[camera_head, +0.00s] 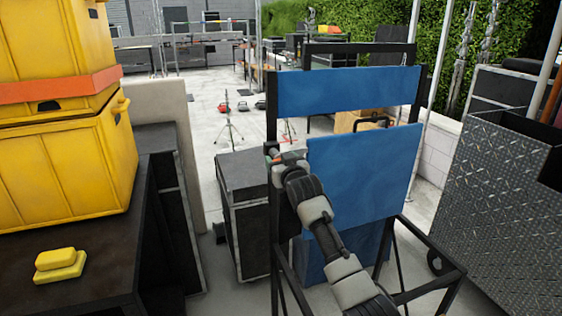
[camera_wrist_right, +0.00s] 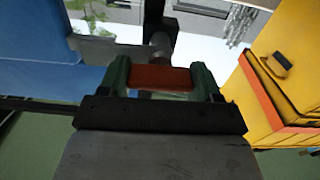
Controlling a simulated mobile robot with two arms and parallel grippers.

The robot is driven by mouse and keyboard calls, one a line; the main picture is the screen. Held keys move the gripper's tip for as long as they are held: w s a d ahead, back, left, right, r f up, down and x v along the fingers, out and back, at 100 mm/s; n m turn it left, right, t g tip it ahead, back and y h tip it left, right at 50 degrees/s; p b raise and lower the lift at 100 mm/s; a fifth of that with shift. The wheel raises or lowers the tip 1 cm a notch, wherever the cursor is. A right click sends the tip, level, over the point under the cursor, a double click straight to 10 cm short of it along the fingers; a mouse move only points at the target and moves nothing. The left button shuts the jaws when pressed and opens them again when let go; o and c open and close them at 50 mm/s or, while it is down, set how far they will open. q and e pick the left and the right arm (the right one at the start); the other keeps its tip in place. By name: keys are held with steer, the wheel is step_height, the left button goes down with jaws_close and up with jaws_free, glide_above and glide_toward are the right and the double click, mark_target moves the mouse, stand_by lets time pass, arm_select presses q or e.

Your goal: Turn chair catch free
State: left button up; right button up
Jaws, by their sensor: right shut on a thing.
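The chair has a blue back panel (camera_head: 345,91), a blue seat panel (camera_head: 365,175) and a black frame. It stands upright in front of me in the head view. My right gripper (camera_head: 275,156) is at the chair's left frame post, level with the gap between the panels. In the right wrist view its green fingers (camera_wrist_right: 162,80) are shut on a red-brown catch (camera_wrist_right: 160,78). A grey round part shows just beyond the catch, by the dark post. The catch is mostly hidden by the gripper in the head view. My left gripper is not in view.
Yellow crates (camera_head: 70,170) and yellow blocks (camera_head: 60,265) stand on a dark surface at left. A black case (camera_head: 243,210) stands just left of the chair. A diamond-plate metal box (camera_head: 495,200) stands close at right. Open paved floor lies behind.

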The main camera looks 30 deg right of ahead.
steer(key=n+p, duration=0.1)
steer(key=n, duration=0.2)
steer(key=shift+r+n, duration=0.1)
steer(key=shift+n, duration=0.2)
steer(key=n+p, duration=0.1)
steer(key=n, duration=0.4)
steer(key=shift+p, duration=0.3)
steer(key=n+p, duration=0.1)
steer(key=n, duration=0.4)
steer(key=shift+a, duration=0.1)
steer(key=shift+f+n+p, duration=0.15)
steer(key=shift+n+p, duration=0.1)
steer(key=shift+n, duration=0.7)
steer(key=shift+f+n+p, duration=0.1)
steer(key=shift+n+p, duration=0.15)
steer(key=shift+n, duration=0.7)
steer(key=o, duration=1.3)
steer(key=shift+b+v, duration=1.2)
steer(key=shift+v, duration=4.15)
